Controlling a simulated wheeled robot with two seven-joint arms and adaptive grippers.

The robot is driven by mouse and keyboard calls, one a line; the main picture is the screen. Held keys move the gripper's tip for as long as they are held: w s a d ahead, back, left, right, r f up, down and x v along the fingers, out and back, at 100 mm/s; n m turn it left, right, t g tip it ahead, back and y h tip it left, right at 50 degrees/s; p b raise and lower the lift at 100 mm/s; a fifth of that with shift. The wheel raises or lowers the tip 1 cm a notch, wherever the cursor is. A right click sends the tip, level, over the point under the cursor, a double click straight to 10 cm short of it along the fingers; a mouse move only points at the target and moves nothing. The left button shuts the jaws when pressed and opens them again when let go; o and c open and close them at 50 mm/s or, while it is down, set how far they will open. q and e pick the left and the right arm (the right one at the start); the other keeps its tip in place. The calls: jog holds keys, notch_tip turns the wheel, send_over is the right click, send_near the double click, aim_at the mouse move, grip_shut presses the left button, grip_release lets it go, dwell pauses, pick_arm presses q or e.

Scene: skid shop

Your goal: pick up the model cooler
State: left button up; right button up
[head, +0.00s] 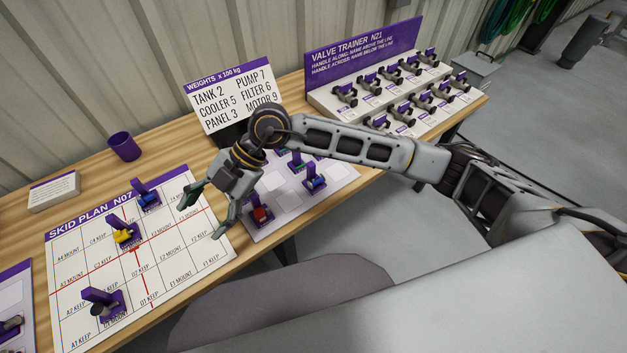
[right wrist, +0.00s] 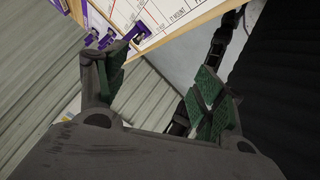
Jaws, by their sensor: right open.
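Small purple-framed models stand on the skid plan board (head: 176,246): one with a blue part (head: 148,198), one with a yellow part (head: 124,235) and one with a dark round part (head: 103,302). More stand on a white sheet (head: 290,200) to the right: a red one (head: 261,214), a blue one (head: 316,182) and a green one (head: 297,163). I cannot tell which is the model cooler. My right gripper (head: 201,214) is open and empty above the board's right part. Its fingers also show apart in the right wrist view (right wrist: 158,82). My left gripper is out of view.
A weights sign (head: 228,97) stands behind my right gripper. A purple cup (head: 124,146) and a small text block (head: 54,191) stand at the back left. The valve trainer (head: 362,52) fills the table's far right end. Bare wood (head: 95,177) shows behind the board.

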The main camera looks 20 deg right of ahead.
jog(key=w+d+f+t+h, duration=0.1)
jog(key=w+d+f+h, duration=0.2)
jog(key=d, duration=0.1)
jog(key=m+t+h, duration=0.3)
jog(key=m+h, duration=0.3)
jog(key=h, duration=0.3)
send_near(313, 167)
jog(key=shift+s+f, duration=0.3)
jog(key=shift+s, duration=0.1)
jog(key=x, duration=0.7)
jog(key=shift+w+d+f+p, duration=0.1)
jog(key=shift+d+f+p, duration=0.1)
jog(key=shift+p, duration=0.15)
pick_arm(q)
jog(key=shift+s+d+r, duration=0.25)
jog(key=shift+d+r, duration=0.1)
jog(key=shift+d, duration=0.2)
pick_arm(e)
jog(key=shift+f, duration=0.55)
